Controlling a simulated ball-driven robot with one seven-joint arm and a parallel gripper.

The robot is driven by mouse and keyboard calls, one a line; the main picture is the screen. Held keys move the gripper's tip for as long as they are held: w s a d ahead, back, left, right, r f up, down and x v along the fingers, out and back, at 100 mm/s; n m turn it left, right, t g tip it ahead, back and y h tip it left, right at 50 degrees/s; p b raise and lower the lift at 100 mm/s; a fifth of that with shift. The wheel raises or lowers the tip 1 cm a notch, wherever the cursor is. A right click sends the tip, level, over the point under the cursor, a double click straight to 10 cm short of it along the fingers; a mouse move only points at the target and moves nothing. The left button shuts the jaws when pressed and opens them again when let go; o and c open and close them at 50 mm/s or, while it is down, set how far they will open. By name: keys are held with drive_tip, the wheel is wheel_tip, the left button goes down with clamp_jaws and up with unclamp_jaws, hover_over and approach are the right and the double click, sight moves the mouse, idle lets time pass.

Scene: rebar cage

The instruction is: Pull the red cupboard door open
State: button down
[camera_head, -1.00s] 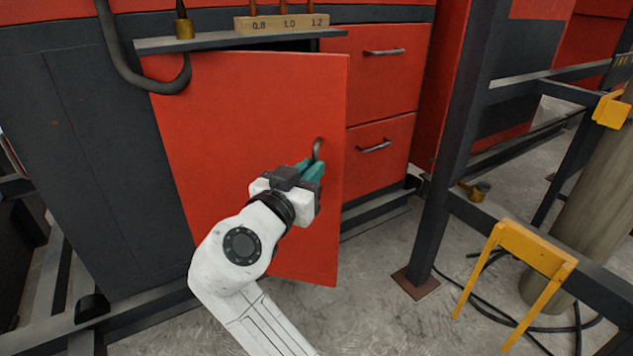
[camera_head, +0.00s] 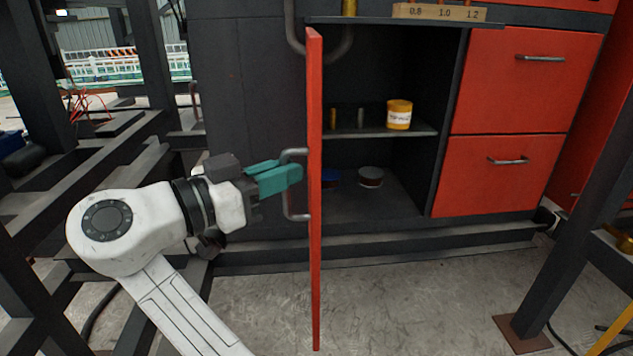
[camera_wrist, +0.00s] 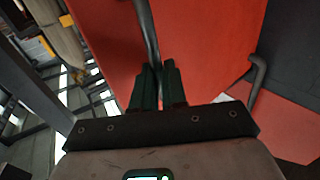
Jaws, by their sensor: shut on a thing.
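The red cupboard door (camera_head: 315,250) stands wide open in the head view, seen almost edge-on, swung out from the dark cupboard. Its grey bar handle (camera_head: 286,195) is on the door's left face. My gripper (camera_head: 298,173), with teal fingers, is shut on the upper part of the handle. In the wrist view the dark green fingers (camera_wrist: 158,84) close around the curved grey handle (camera_wrist: 147,30), with the red door face (camera_wrist: 205,50) behind. The cupboard inside (camera_head: 385,75) is exposed.
A shelf inside holds a yellow tin (camera_head: 399,114) and small cylinders. A grey-topped tin (camera_head: 371,177) sits on the cupboard floor. Two red drawers (camera_head: 525,80) are at the right. Dark steel posts (camera_head: 590,180) stand at the far right; more frames are at the left. The floor in front is clear.

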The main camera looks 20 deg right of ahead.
drive_tip(key=shift+w+a+f+m+g+h+b, duration=0.15)
drive_tip(key=shift+w+a+m+g+b, duration=0.35)
drive_tip(key=shift+w+a, duration=0.5)
drive_tip(key=shift+w+a+f+m+g+h+b, duration=0.15)
drive_tip(key=shift+w+a+g+b, duration=0.25)
drive_tip(key=shift+w+a+g, duration=0.55)
drive_tip(key=shift+s+a+t, duration=0.1)
drive_tip(key=shift+a+t, duration=0.05)
drive_tip(key=shift+t, duration=0.1)
drive_tip(key=c, duration=1.2)
unclamp_jaws()
drive_tip(key=shift+d, duration=0.2)
drive_tip(key=shift+o, duration=0.2)
drive_tip(key=shift+a+r, duration=0.1)
drive_tip(key=shift+a, duration=0.25)
drive_tip(key=s+a, duration=0.1)
drive_tip(key=a, duration=0.9)
drive_tip(key=shift+s+a, duration=0.3)
drive_tip(key=shift+s, duration=0.05)
